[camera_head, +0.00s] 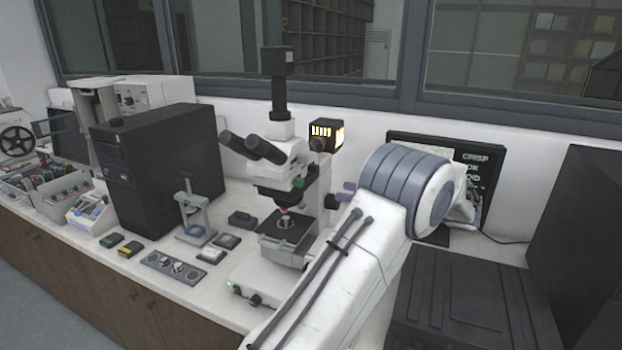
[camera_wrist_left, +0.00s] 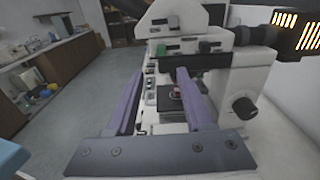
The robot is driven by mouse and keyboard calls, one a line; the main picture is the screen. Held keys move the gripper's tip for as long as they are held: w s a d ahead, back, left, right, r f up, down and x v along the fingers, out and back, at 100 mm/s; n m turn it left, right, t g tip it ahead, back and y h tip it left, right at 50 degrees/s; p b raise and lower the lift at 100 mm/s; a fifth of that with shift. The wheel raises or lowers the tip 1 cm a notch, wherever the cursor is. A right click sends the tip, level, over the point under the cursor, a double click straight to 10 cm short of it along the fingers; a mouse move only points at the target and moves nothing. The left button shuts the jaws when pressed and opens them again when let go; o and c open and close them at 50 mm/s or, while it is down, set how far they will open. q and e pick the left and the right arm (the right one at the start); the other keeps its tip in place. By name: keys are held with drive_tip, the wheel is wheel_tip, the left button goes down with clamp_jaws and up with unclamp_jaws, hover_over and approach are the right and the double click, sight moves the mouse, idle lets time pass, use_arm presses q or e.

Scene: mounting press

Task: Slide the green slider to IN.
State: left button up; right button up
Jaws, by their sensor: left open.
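A microscope (camera_head: 285,160) stands on the bench, with a small green part (camera_head: 298,183) on its body below the eyepieces. In the left wrist view a green block (camera_wrist_left: 205,47) shows on the white microscope head, apart from my fingers; I take it for the green slider. Its IN mark is not readable. My left gripper (camera_head: 345,192) is beside the microscope, on its right, partly behind my arm. In the left wrist view the purple fingers of my left gripper (camera_wrist_left: 161,73) are spread with nothing held between them. My right gripper is not in view.
The microscope's lit lamp box (camera_head: 326,134) juts out at its upper right. A dark stage (camera_head: 286,228) with a small sample is below the head. A black computer tower (camera_head: 158,165) and small boxes stand to the left. A monitor (camera_head: 480,180) is behind my arm.

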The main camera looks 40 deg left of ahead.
sight(303, 180)
use_arm(q)
drive_tip(key=p+x, duration=0.1)
drive_tip(key=x, duration=0.5)
drive_tip(key=r+p+x, duration=0.1)
drive_tip(key=x, duration=0.2)
drive_tip(key=shift+a+p, duration=0.35)
drive_tip(key=shift+a+f, duration=0.15)
drive_tip(key=shift+a, duration=0.35)
clamp_jaws()
idle(0.6)
